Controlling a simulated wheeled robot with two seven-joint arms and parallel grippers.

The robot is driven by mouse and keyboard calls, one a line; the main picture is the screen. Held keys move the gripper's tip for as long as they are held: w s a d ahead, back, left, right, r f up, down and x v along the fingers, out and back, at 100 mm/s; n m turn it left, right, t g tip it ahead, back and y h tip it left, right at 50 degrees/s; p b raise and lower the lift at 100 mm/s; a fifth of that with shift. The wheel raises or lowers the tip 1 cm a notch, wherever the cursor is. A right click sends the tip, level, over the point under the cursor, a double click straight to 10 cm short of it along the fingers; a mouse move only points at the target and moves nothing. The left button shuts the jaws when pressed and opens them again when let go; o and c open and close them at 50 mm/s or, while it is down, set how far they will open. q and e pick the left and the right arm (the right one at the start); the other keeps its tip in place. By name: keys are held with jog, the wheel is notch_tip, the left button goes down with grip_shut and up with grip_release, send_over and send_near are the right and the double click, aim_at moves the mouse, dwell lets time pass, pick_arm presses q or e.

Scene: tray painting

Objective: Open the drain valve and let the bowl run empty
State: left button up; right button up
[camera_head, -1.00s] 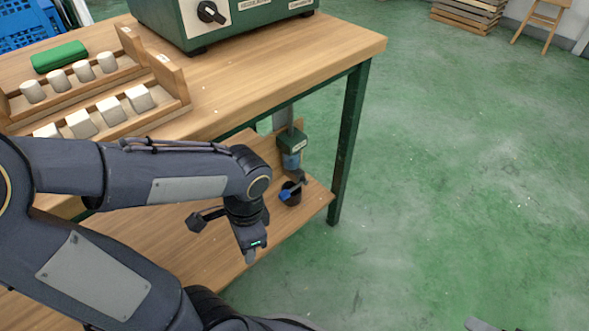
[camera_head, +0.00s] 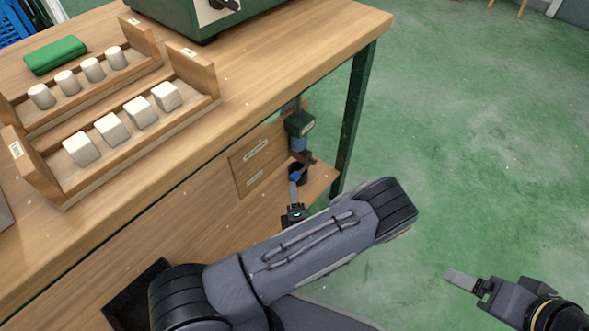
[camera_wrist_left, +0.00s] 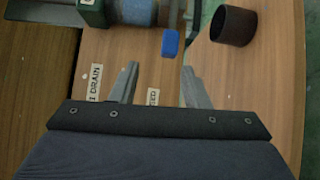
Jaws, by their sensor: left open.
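Below the bench top hangs a green-headed unit (camera_head: 300,123) with a blue bowl (camera_head: 301,142). The bowl also shows at the top of the left wrist view (camera_wrist_left: 136,11). Below the bowl is a small blue valve handle (camera_wrist_left: 170,43). A dark open cup (camera_wrist_left: 233,26) is to the right of the handle. My left gripper (camera_wrist_left: 160,80) is open and empty, its fingers pointing toward the handle and apart from it. In the head view, my left arm partly hides the area around this gripper. My right gripper (camera_head: 462,280) is over the floor at right, its jaw opening unclear.
A label reading DRAIN (camera_wrist_left: 95,82) is on the wood near my left fingers. A green bench leg (camera_head: 352,120) stands right of the unit. Racks with white cylinders (camera_head: 92,69) and white blocks (camera_head: 140,112) stand on the bench top.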

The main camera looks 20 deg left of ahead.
aim_at(296, 181)
pick_arm(q)
jog(key=shift+w+d+f+m+t+h, duration=0.3)
jog(key=shift+w+f+m+h, duration=0.25)
jog(key=shift+m, duration=0.25)
jog(key=b+x, duration=0.2)
jog(key=x, duration=0.4)
jog(key=shift+f, duration=0.15)
jog(key=shift+w+a, duration=0.25)
jog(key=shift+w, duration=0.2)
grip_shut()
